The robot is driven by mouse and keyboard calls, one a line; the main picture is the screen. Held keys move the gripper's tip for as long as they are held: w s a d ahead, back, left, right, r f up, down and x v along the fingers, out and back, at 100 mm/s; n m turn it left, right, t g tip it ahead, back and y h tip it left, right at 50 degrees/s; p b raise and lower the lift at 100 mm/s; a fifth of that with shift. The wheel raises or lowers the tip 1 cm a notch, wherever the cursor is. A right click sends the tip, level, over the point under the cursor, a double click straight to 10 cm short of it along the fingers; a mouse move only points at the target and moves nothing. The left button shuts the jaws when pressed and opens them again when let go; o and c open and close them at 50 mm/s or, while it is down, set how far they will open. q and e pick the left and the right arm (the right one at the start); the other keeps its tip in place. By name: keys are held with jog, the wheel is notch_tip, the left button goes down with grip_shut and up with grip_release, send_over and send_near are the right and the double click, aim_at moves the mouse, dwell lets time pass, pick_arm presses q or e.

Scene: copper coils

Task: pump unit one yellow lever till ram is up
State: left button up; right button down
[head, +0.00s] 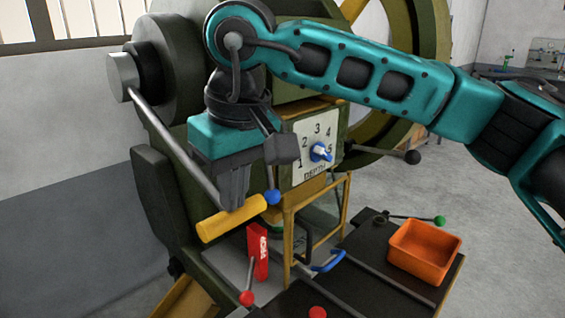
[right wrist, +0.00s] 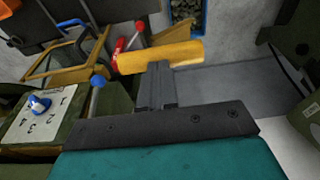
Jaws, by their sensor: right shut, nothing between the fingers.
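The yellow lever (head: 232,219) is a yellow cylindrical grip at the lower end of a long grey rod (head: 176,146). The rod slopes down to the right from a pivot on the green machine. My right gripper (head: 233,205) points down with its shut fingertips right at the top of the yellow grip; nothing is between the fingers. In the right wrist view the yellow grip (right wrist: 160,57) lies across just beyond the fingertips. I cannot tell whether they touch. I cannot make out the ram. My left gripper is not in view.
A depth dial (head: 318,150) with a blue knob and a blue ball-ended lever (head: 272,197) are close to my right gripper. A red block (head: 258,251), a yellow-framed guard (head: 318,215) and an orange bin (head: 424,252) are lower right. Open floor lies at right.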

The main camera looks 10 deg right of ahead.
jog(key=shift+w+p+v, duration=0.2)
jog(key=shift+p+v, duration=0.15)
jog(key=shift+v, duration=0.9)
jog(key=shift+a+r, duration=0.15)
jog(key=shift+r, duration=2.1)
